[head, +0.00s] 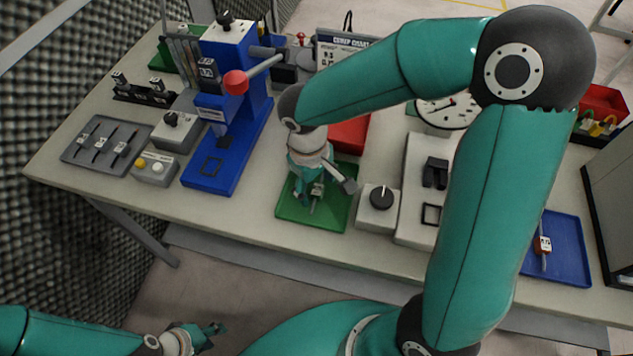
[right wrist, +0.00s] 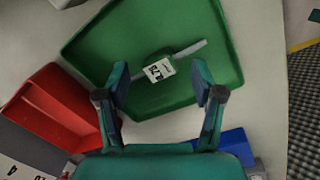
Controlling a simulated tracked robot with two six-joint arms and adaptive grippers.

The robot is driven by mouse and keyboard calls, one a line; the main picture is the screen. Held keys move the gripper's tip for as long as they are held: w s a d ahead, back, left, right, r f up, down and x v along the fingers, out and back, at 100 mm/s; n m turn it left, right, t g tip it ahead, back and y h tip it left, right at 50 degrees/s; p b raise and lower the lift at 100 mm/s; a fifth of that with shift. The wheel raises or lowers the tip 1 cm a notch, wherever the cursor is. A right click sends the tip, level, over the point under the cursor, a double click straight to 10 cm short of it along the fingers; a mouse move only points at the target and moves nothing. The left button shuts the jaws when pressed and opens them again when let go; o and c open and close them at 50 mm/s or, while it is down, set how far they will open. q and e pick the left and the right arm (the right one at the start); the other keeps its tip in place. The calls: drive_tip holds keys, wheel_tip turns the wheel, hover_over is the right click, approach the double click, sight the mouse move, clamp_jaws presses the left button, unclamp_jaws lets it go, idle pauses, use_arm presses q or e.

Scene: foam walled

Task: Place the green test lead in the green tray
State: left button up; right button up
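The green test lead (right wrist: 187,49) lies in the green tray (right wrist: 95,40). It has a white label and a grey tip, and its green handle blends into the tray. In the head view the tray (head: 290,212) is near the table's front edge, with the lead's label (head: 317,189) below my right gripper (head: 311,192). In the right wrist view my right gripper (right wrist: 160,80) is open, its two fingers apart on either side of the label and not touching the lead. My left gripper (head: 212,336) is low at the left, away from the table; its fingers are too small to read.
A red tray (head: 350,134) sits behind the green tray. A grey knob box (head: 378,207) stands right beside it, and a blue press (head: 222,150) stands to the left. A blue tray (head: 562,262) at the right holds a red lead (head: 543,247).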

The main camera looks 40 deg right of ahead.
sight(311, 191)
wheel_tip(311, 191, up, 12)
drive_tip(key=a, duration=0.1)
drive_tip(key=shift+w+p, duration=0.2)
drive_tip(key=shift+p, duration=0.1)
idle(0.3)
idle(0.4)
